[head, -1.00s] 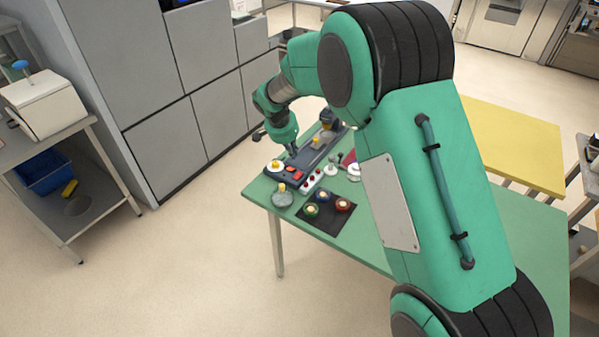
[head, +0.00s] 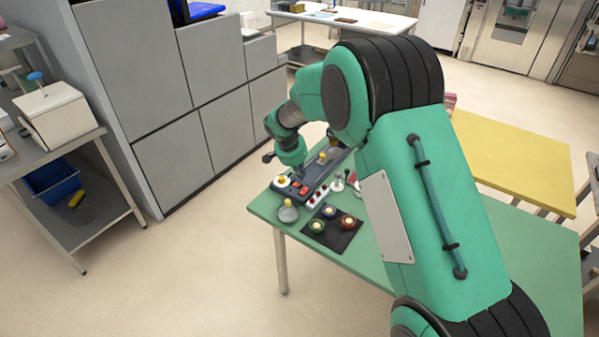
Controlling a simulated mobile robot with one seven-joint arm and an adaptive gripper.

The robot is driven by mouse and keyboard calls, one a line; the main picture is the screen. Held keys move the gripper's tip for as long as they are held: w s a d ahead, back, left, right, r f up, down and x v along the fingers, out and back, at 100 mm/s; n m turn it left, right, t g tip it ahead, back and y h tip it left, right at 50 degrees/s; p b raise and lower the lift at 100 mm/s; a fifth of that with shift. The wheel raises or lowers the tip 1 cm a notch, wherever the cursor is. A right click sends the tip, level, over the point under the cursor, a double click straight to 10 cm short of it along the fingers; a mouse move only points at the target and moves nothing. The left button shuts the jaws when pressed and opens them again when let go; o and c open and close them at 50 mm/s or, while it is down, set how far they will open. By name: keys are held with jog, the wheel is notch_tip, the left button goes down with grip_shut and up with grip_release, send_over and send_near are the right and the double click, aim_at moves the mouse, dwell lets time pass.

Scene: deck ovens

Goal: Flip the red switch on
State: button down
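A long dark control box (head: 318,179) lies on the green table (head: 264,208). Small red switches (head: 304,185) sit on its near part, and their on or off position is too small to tell. My gripper (head: 301,177) points down just above the box, close to the red switches. I cannot tell whether it touches one. Its fingertips are small and partly merge with the dark box, so I cannot see whether they are open or shut.
A yellow button (head: 283,179) on a white disc sits at the box's left end. A white strip with red buttons (head: 317,196), a grey round pot (head: 288,213) and a black mat (head: 334,241) with several coloured round pieces lie nearby. Grey cabinets (head: 170,160) stand left.

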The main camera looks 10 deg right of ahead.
aim_at(308, 190)
jog(key=b+x, duration=0.2)
jog(key=x, duration=0.8)
jog(key=shift+f, duration=0.25)
jog(key=shift+d+p, duration=0.15)
jog(key=shift+p, duration=0.85)
